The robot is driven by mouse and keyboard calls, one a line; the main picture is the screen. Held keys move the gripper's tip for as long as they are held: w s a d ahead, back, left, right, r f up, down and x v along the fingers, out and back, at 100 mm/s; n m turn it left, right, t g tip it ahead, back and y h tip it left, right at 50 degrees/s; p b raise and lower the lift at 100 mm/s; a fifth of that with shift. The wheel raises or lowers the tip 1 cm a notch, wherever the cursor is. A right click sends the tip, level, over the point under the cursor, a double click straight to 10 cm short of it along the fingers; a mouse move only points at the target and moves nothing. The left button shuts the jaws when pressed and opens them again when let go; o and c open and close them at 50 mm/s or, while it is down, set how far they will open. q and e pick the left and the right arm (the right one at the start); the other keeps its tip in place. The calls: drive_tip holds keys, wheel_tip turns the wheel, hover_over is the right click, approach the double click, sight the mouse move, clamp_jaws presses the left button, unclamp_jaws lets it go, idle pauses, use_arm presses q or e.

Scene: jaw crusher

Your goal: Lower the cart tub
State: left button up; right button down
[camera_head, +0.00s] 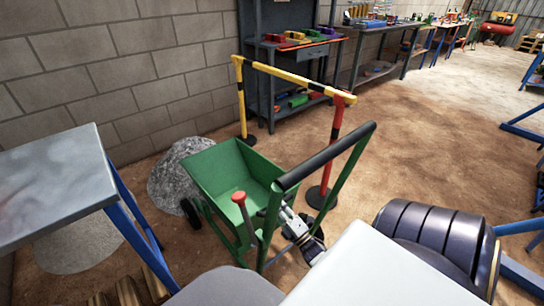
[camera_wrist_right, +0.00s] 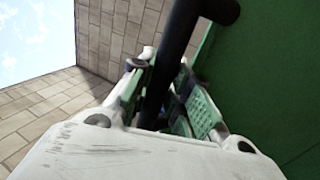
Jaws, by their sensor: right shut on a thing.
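The green cart tub (camera_head: 225,172) stands left of centre in the head view, empty, its open top facing up; I cannot tell whether it is raised. A lever with a red knob (camera_head: 239,198) rises at its near side. The cart's push handle (camera_head: 325,156) is a black-gripped bar on green posts. My right gripper (camera_head: 285,218) is beside the tub, below the handle, partly hidden by its own arm. In the wrist view its green-padded fingers (camera_wrist_right: 170,100) close around a black bar (camera_wrist_right: 178,50), with a green panel to the right. My left gripper is out of view.
A yellow-black barrier (camera_head: 290,75) with a red post (camera_head: 330,150) stands behind the cart. A grey gravel heap (camera_head: 172,175) lies to its left. A metal-topped table (camera_head: 50,185) is at left.

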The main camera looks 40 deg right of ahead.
drive_tip(key=shift+s+f, duration=0.35)
drive_tip(key=shift+f, duration=0.65)
drive_tip(key=c, duration=1.3)
unclamp_jaws()
drive_tip(key=v, duration=1.2)
drive_tip(key=shift+s, duration=0.1)
